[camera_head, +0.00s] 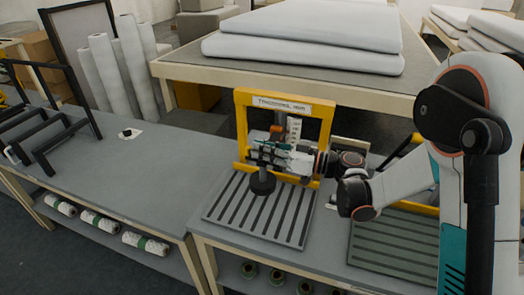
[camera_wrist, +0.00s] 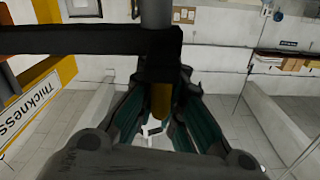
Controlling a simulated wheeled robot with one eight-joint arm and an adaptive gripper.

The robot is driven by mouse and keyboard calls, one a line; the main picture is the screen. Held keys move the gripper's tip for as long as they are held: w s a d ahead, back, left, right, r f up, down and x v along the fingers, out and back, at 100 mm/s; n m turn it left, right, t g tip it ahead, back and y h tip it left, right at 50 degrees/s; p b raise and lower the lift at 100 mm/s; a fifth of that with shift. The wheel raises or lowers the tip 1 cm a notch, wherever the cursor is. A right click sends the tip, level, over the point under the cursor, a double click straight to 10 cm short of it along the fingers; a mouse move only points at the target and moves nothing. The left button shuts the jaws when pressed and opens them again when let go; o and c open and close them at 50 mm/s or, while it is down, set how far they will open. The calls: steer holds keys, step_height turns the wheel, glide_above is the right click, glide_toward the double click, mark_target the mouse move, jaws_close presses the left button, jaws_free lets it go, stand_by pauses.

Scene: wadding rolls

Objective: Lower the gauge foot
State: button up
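The thickness gauge is a yellow frame (camera_head: 327,125) with a labelled top bar and an upright scale (camera_head: 294,128). Its round black foot (camera_head: 262,184) hangs inside the frame, over a slatted grey plate (camera_head: 222,205); a small gap seems to show beneath it. My gripper (camera_head: 272,154) reaches in from the right, at the gauge's stem above the foot. In the wrist view, a dark post with a black crossbar (camera_wrist: 70,40) stands in front of my teal-padded fingers. A dull yellow piece (camera_wrist: 160,98) shows between them. The fingertips are partly hidden, so contact is unclear.
White wadding slabs (camera_head: 300,50) lie on a table behind the gauge. White rolls (camera_head: 128,65) and a black rack (camera_head: 50,125) stand at the left. A second slatted plate (camera_head: 395,245) lies at the right. The bench left of the gauge (camera_head: 150,165) is mostly clear.

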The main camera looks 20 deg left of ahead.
steer(key=shift+o, duration=0.9)
steer(key=shift+r, duration=0.1)
steer(key=shift+w, duration=0.1)
steer(key=s+d, duration=0.1)
steer(key=d, duration=1.1)
steer(key=s+d+r+m+t+h, duration=0.3)
steer(key=s+d+m+t+h, duration=0.3)
steer(key=s+d+m+h, duration=0.8)
steer(key=s+d+h, duration=0.4)
steer(key=s+d, duration=0.4)
steer(key=d, duration=0.3)
steer(key=shift+s+m, duration=0.3)
steer(key=shift+m, duration=0.1)
